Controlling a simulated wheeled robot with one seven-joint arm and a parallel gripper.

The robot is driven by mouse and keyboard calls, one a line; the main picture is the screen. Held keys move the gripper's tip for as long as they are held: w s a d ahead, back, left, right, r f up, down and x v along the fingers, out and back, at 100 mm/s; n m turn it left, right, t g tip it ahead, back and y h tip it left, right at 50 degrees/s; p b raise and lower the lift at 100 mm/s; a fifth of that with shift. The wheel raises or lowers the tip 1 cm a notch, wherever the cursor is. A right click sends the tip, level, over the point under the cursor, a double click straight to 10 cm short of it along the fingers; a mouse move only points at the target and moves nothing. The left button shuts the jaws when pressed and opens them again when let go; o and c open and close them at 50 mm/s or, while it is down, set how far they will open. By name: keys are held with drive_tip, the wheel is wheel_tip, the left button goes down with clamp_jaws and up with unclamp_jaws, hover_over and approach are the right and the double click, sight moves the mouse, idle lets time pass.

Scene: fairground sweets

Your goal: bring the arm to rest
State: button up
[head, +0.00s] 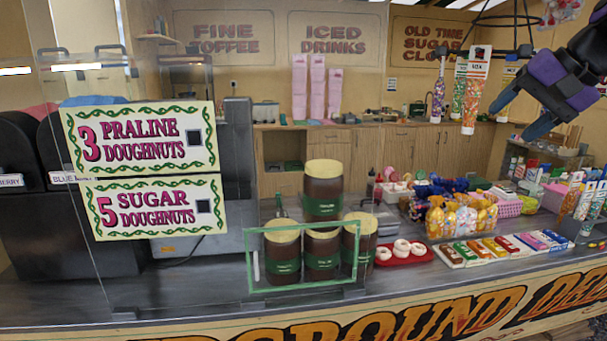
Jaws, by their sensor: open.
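My gripper (515,112) is at the upper right of the head view, on the end of my dark arm with purple parts. Its two blue-grey fingers are apart and point down to the left. Nothing shows between them. It hangs in the air above the right part of the sweets counter (400,290), apart from the goods on it. The rest of my arm runs out of the picture at the right edge.
Hanging sweet tubes (474,90) are just left of my gripper. Stacked brown jars (323,195) stand behind a green-edged pane. A red plate of doughnuts (403,252), sweet bars (500,247) and bagged sweets (460,218) lie on the counter. A doughnut sign (142,137) is at left.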

drive_tip(key=s+a+f+n+h, duration=0.2)
drive_tip(key=s+a+f+n, duration=0.1)
drive_tip(key=s+f, duration=0.3)
drive_tip(key=s+a+f+n+g+h, duration=0.1)
drive_tip(key=s+a+f+n, duration=0.3)
drive_tip(key=s, duration=0.5)
drive_tip(key=shift+a+f+h, duration=0.4)
drive_tip(key=shift+f, duration=0.45)
drive_tip(key=shift+s, duration=0.1)
